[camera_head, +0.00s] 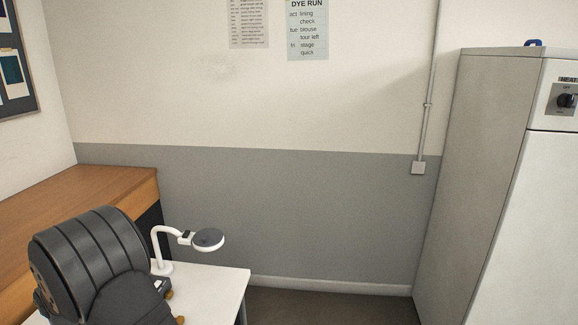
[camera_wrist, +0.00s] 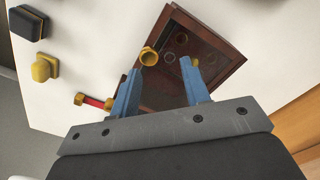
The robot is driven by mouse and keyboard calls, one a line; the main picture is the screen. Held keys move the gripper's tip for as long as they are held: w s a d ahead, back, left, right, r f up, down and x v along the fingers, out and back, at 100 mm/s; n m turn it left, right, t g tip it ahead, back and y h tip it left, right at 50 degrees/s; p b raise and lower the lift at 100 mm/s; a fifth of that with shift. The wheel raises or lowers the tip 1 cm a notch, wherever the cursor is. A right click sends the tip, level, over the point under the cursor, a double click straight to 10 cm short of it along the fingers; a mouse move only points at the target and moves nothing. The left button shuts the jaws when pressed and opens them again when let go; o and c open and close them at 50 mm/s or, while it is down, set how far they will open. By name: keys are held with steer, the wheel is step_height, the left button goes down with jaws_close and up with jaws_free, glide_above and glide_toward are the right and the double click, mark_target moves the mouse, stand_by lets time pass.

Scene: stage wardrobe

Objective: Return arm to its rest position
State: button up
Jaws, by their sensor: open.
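My gripper (camera_wrist: 161,78) shows in the wrist view with two blue fingers set apart, and nothing is held between them. The fingers are over a dark brown wooden tray (camera_wrist: 222,42) on a white table (camera_wrist: 95,40). A yellow ring-shaped piece (camera_wrist: 149,56) shows between the fingertips at the tray's edge; whether it rests on the tray is unclear. A small yellow piece shows behind the right fingertip, partly hidden. My gripper does not show in the head view.
A black-topped block (camera_wrist: 28,23), a yellow block (camera_wrist: 44,67) and a red piece with yellow ends (camera_wrist: 94,101) are on the table left of the tray. In the head view, a white lamp (camera_head: 207,240) stands on the table by a wooden counter (camera_head: 70,205). A grey cabinet (camera_head: 480,170) stands right.

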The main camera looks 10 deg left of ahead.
step_height(320, 180, up, 16)
steer(key=f, duration=1.2)
steer(key=d+f, duration=0.1)
steer(key=f, duration=0.5)
steer(key=shift+f, duration=0.1)
steer(key=d+r, duration=0.1)
steer(key=d, duration=1)
step_height(320, 180, up, 15)
step_height(320, 180, down, 7)
